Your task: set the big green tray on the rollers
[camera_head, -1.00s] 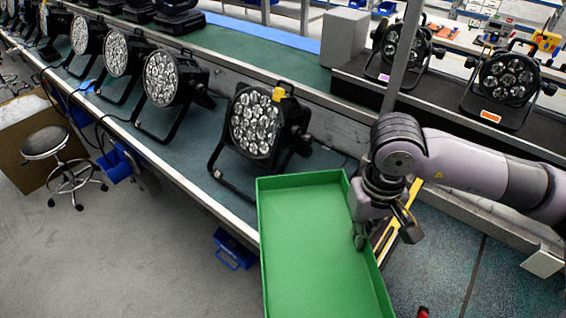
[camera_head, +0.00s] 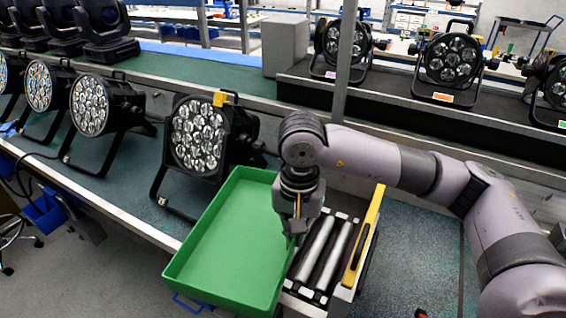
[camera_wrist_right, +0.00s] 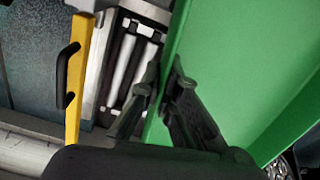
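The big green tray (camera_head: 225,240) is empty and shows left of the rollers in the head view. My right gripper (camera_head: 292,230) is at the tray's right wall. In the right wrist view the fingers (camera_wrist_right: 165,78) stand on either side of the green wall (camera_wrist_right: 220,60) and close on it. The silver rollers (camera_head: 318,250) lie just right of the tray, in a frame with a yellow bar (camera_head: 365,235); they also show left of the fingers in the wrist view (camera_wrist_right: 125,62). The tray's right edge covers part of the roller frame's left side. My left gripper is out of view.
A black stage light (camera_head: 200,140) stands close behind the tray on the teal conveyor bench, with several more to its left. More lights (camera_head: 448,62) stand on the dark back shelf. A grey post (camera_head: 347,60) rises behind my right arm.

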